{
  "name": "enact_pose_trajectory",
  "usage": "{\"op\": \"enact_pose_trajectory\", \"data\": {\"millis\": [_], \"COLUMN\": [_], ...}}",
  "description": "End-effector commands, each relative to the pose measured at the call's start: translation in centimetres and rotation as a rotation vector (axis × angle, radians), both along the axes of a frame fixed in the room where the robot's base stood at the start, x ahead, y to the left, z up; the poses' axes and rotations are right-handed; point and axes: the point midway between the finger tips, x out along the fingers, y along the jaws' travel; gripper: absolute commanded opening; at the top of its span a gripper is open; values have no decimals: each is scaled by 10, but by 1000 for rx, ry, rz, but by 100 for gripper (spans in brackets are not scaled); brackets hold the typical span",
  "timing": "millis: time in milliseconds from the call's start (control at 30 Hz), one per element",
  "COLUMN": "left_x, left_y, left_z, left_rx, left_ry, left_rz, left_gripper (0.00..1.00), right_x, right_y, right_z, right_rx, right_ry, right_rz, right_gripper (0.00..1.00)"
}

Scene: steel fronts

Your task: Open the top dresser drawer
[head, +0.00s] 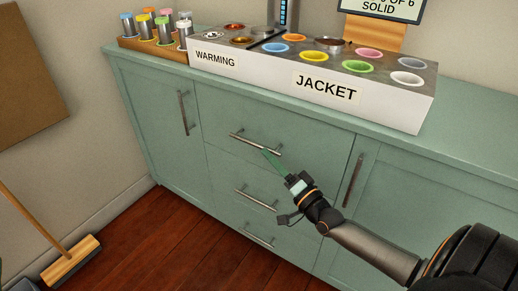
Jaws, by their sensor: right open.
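The green dresser (130,90) has a middle column of drawers. The top drawer (215,110) looks flush with the front, and its steel bar handle (243,138) runs across it. My right gripper (267,154) comes in from the lower right with its green fingers open. The fingertips are at or just in front of the right end of the top handle. I cannot tell whether they touch the bar or stand around it. My left gripper is not in view.
Two lower drawer handles (256,197) (259,235) sit below, and doors with upright handles (183,112) (353,180) flank them. A white box labelled JACKET (300,95) and a rack of capped tubes (153,44) stand on top. A broom (70,262) is at the lower left.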

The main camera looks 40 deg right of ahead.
Motion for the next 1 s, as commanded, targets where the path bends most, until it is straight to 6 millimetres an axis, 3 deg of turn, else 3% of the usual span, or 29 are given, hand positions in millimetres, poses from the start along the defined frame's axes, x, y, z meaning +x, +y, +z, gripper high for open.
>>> {"op": "enact_pose_trajectory", "data": {"millis": [300, 767, 1000], "left_x": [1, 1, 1], "left_y": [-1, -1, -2], "left_z": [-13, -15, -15], "left_rx": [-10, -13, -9], "left_ry": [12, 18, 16], "left_rz": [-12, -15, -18], "left_gripper": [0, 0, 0], "right_x": [45, 56, 55], "right_y": [3, 4, 4], "right_z": [9, 12, 12], "right_rx": [0, -1, -1], "right_ry": [-1, 3, 2], "right_rz": [0, 0, 1], "right_gripper": [45, 45, 20]}}
